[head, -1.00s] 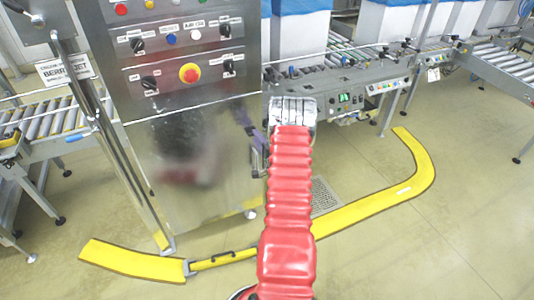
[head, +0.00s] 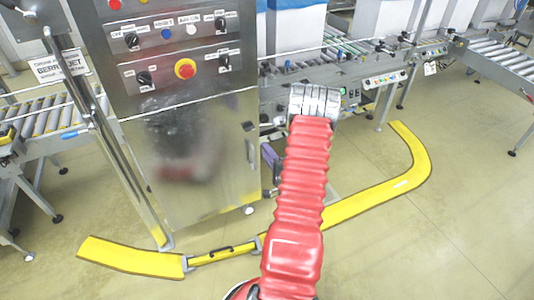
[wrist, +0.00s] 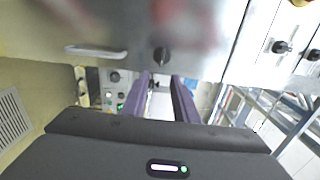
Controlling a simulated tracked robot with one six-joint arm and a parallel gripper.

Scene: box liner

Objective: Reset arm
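My arm in its red ribbed sleeve (head: 300,185) rises from the bottom middle of the head view, with a metal wrist part at its top. My gripper (wrist: 162,82) shows in the wrist view as two purple fingers with a clear gap between them. It is open, and nothing shows between the fingers. In the head view most of it is hidden behind the arm and only a purple bit shows at the sleeve's left. It is close to the right side of the steel control cabinet (head: 185,140).
The cabinet carries a red emergency button (head: 185,68) and several knobs. Roller conveyors stand at the left (head: 50,120) and right (head: 500,65), with white boxes (head: 380,25) behind. A yellow floor barrier (head: 350,208) curves around the area. Floor at the right is clear.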

